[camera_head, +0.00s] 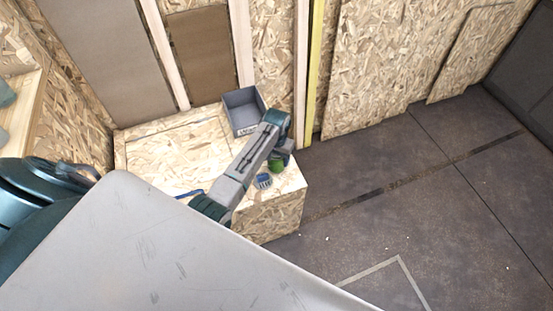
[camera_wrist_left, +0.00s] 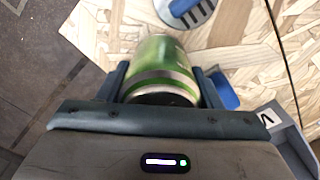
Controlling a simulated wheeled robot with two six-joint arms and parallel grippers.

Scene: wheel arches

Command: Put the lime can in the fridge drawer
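The lime can (camera_head: 277,166) is a green can with a silver rim, at the right end of the wooden bench. In the left wrist view the can (camera_wrist_left: 162,70) lies between the two fingers of my left gripper (camera_wrist_left: 162,80), which appear to press on its sides. In the head view my left gripper (camera_head: 284,156) comes down over the can and partly hides it. I cannot tell whether the can rests on the bench top. No fridge drawer can be made out. My right gripper is not in view.
A grey open bin (camera_head: 243,108) with a label stands on the bench (camera_head: 150,165) behind the can. A blue slotted item (camera_head: 262,181) sits close in front of the can. A blue tool (camera_head: 190,194) lies further left.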

